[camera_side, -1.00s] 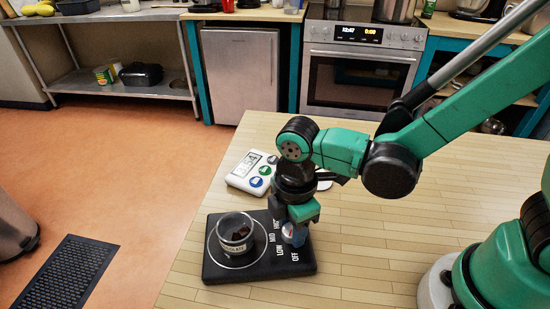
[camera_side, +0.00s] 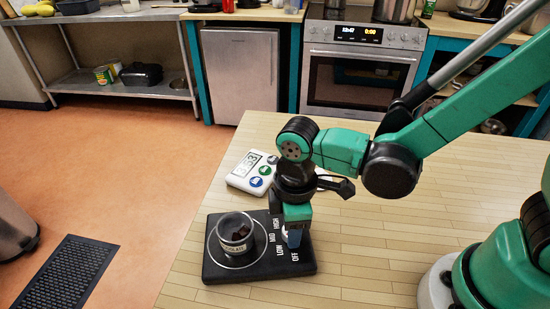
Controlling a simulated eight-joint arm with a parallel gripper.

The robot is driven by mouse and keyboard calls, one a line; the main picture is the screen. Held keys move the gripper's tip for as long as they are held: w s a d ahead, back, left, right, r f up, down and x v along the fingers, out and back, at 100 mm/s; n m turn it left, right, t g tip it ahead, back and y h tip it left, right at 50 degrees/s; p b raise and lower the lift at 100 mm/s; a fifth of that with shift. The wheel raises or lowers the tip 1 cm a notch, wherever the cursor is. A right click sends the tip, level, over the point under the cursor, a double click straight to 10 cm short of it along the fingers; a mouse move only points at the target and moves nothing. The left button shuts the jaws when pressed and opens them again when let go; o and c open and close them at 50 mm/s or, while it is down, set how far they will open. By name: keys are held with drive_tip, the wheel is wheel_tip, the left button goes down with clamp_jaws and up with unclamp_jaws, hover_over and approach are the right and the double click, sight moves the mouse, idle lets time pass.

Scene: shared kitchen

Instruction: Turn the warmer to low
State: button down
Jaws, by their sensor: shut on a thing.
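The warmer is a black slab (camera_side: 222,272) at the table's near left corner, marked HIGH, MID, LOW and OFF along its right part. A small clear cup (camera_side: 236,232) with dark brown pieces and a pale label stands in the ring on its plate. My gripper (camera_side: 293,236) points down over the warmer's right side and is shut on the knob (camera_side: 293,241). The fingers cover most of the knob, and I cannot tell which mark it points to.
A white timer (camera_side: 238,180) with a digit display and coloured buttons lies behind the warmer. The wooden table (camera_side: 400,245) is bare to the right. The table's left edge is close to the warmer. An oven (camera_side: 362,65) and counters stand at the back.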

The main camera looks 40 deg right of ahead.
drive_tip(key=shift+c, duration=2.1)
unclamp_jaws()
drive_tip(key=shift+r, duration=2.8)
drive_tip(key=d+r+m+t, duration=0.2)
drive_tip(key=d+m+t, duration=0.1)
drive_tip(key=d+m, duration=0.3)
drive_tip(key=w+d+r+m+t, duration=0.1)
drive_tip(key=d+r+m+t, duration=0.2)
drive_tip(key=d+m, duration=0.3)
drive_tip(key=shift+w+d+r+t, duration=0.15)
drive_tip(key=shift+w+d+t, duration=0.05)
drive_tip(key=shift+d+t, duration=0.45)
